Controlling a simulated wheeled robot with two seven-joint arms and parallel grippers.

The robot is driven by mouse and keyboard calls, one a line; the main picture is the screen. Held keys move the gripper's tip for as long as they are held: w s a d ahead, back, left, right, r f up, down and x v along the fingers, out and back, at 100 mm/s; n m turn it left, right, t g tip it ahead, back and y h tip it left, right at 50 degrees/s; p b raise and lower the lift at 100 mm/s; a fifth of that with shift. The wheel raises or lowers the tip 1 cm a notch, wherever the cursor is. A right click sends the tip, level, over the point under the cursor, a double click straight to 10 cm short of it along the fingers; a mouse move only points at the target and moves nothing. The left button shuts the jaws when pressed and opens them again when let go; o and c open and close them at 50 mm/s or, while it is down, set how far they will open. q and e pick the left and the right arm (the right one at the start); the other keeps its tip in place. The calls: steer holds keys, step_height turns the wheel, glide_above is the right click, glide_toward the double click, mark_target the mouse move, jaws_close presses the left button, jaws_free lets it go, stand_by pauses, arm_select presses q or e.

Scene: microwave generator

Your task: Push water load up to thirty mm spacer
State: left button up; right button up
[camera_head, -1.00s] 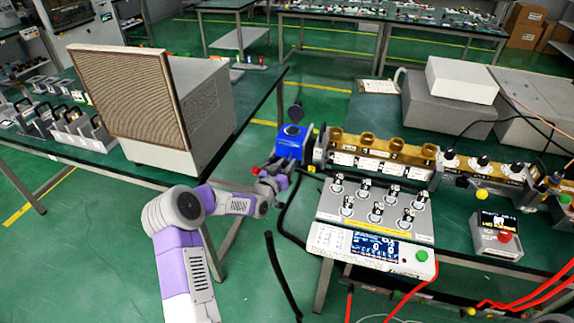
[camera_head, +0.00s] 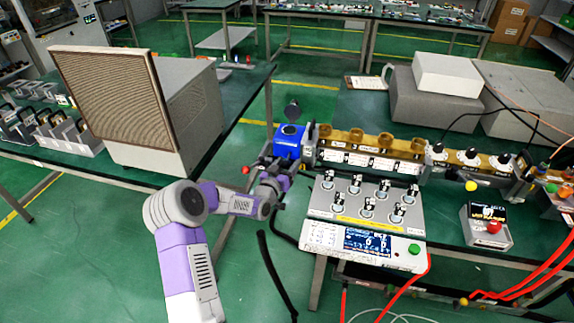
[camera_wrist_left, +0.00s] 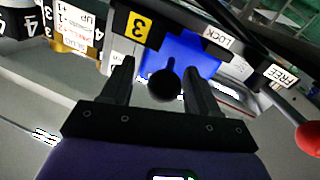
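The water load appears to be the blue box (camera_head: 288,141) at the left end of the brass-and-white waveguide line (camera_head: 365,158). In the left wrist view its blue face (camera_wrist_left: 185,52) lies just beyond my fingers. My left gripper (camera_head: 268,168) is at the load's near left side. In the left wrist view my left gripper (camera_wrist_left: 160,82) has its fingers apart, either side of a dark round knob (camera_wrist_left: 165,84); I see no firm grip on it. Whether load and line touch is unclear. The thirty mm spacer is not clearly identifiable. My right gripper is not in view.
A control box (camera_head: 365,236) with a screen stands in front of the line. LOCK (camera_wrist_left: 222,36) and FREE (camera_wrist_left: 281,75) labels sit beside the load in the left wrist view. A large vented cabinet (camera_head: 120,105) stands left. A red ball (camera_wrist_left: 308,138) is at right.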

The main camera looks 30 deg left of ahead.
arm_select(q)
steer(key=shift+s, duration=0.1)
steer(key=s, duration=0.2)
steer(key=s+p, duration=0.1)
steer(key=s, duration=0.4)
steer(key=shift+s+d+p, duration=0.2)
steer(key=shift+d+p, duration=0.15)
steer(key=shift+d, duration=0.05)
steer(key=shift+f, duration=0.1)
